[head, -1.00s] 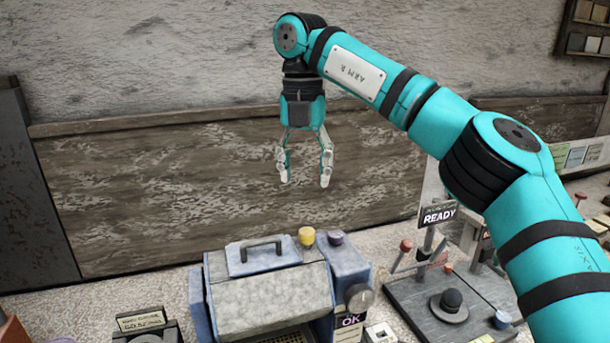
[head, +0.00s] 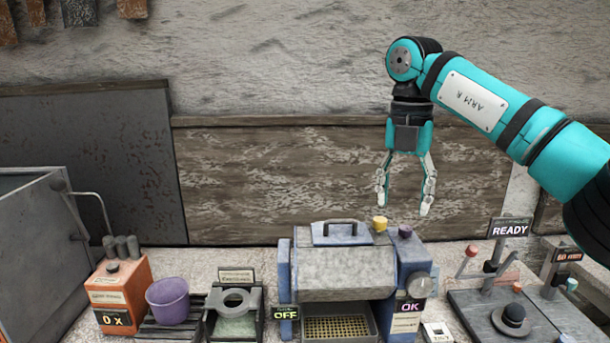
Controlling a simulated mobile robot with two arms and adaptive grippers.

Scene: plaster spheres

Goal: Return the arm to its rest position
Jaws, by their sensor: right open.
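My right arm (head: 475,100), teal with black bands, comes in from the right of the head view. Its right gripper (head: 402,205) hangs pointing down with fingers apart and nothing between them. It is in the air above the grey-blue machine (head: 345,268) with a handle on top, in front of the wooden wall panel (head: 270,180). My left gripper does not show.
On the bench stand an orange box (head: 120,290) reading "0 X", a purple cup (head: 168,300), a small dark stand (head: 233,312) and, at right, a dark-based rig (head: 510,320) with a READY sign (head: 510,230). A grey bin (head: 35,250) is at far left.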

